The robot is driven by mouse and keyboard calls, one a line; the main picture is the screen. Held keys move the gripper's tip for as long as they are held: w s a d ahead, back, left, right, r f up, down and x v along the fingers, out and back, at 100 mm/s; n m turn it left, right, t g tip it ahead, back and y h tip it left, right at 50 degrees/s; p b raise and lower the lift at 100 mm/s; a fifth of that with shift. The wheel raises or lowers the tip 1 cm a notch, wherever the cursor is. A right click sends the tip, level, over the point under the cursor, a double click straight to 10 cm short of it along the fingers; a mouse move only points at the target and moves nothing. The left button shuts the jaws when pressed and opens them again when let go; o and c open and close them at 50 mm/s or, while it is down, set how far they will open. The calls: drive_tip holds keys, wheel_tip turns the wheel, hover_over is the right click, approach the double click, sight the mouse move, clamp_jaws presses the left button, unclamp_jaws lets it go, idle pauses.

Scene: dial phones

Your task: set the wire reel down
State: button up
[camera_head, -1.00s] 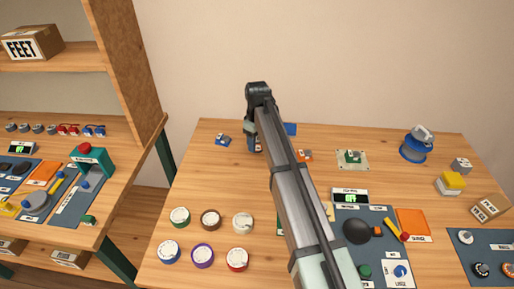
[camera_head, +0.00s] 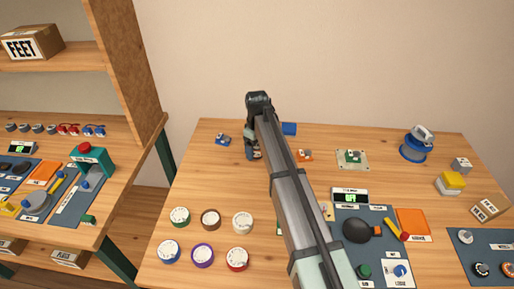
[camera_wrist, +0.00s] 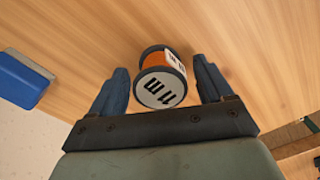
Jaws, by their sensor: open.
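The wire reel (camera_wrist: 162,78) shows in the wrist view as an orange spool with dark-rimmed end flanges and a pale, black-marked end face. It sits between the two dark blue fingers of my gripper (camera_wrist: 162,84), with a gap visible on each side. The gripper is open. Wood tabletop lies behind the reel; I cannot tell for sure whether the reel touches it. In the head view my gripper (camera_head: 252,150) is low over the back left of the table, partly behind my arm, and the reel cannot be made out there.
A blue block (camera_head: 289,128) stands close by, also in the wrist view (camera_wrist: 22,80). A small blue item (camera_head: 222,139) lies left of the gripper and an orange one (camera_head: 304,155) to its right. Several round dials (camera_head: 210,219) stand in front. Bare tabletop (camera_head: 195,180) lies between.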

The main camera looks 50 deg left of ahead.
sight(257, 145)
wheel_tip(257, 145, up, 12)
drive_tip(key=shift+r, duration=0.15)
idle(0.7)
